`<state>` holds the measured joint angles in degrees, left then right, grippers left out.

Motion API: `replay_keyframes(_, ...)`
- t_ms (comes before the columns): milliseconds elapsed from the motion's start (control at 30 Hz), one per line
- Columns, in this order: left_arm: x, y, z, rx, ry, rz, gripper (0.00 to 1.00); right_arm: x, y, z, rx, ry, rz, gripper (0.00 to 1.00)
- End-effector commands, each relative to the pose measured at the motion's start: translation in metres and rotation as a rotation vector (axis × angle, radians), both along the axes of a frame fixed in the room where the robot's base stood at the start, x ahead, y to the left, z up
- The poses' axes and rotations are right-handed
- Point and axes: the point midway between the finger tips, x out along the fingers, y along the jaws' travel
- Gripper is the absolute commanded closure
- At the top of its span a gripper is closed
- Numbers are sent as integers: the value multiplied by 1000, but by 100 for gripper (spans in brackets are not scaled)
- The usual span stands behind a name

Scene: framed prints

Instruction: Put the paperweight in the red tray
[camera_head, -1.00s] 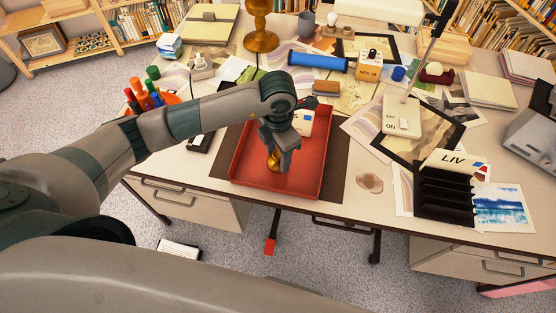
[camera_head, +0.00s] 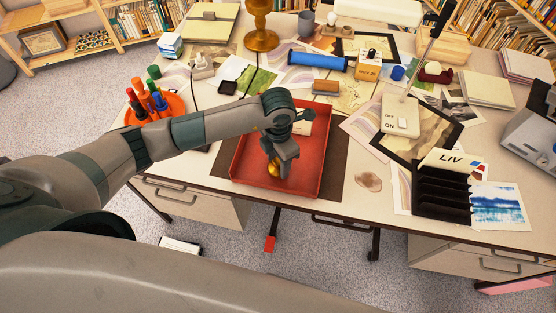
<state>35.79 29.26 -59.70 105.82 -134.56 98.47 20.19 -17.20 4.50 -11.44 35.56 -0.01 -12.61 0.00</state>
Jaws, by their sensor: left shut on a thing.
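The red tray (camera_head: 305,178) lies on a dark mat near the front edge of the desk. My left gripper (camera_head: 280,172) reaches down inside the tray's outline, over its front part. It is shut on a small gold-coloured thing, the paperweight (camera_head: 273,169). Much of the paperweight is hidden by the gripper. I cannot tell whether it touches the tray floor. My right gripper is not in view.
A pale block or box (camera_head: 304,122) sits at the back of the tray, partly behind my arm. An orange pen holder (camera_head: 172,108) stands to the left. A switch box (camera_head: 401,118) and black letter rack (camera_head: 445,197) stand to the right.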

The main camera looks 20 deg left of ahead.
Motion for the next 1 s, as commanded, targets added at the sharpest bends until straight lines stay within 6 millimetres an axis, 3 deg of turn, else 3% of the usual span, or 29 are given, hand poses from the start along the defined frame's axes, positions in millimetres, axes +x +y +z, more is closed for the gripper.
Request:
replay_keyframes(33, 0, 0, -1, 0, 0, 0, 48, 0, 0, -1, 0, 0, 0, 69)
replay_keyframes(100, 0, 0, -1, 0, 0, 0, 34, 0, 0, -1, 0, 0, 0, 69)
replay_keyframes(600, 1, 0, 6, -1, -2, 0, 34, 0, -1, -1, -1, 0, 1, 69)
replay_keyframes(767, 1, 0, 23, -1, -3, -2, 34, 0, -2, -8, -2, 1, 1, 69)
replay_keyframes(1000, 2, 0, 65, -2, -5, -1, 34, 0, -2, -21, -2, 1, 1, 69)
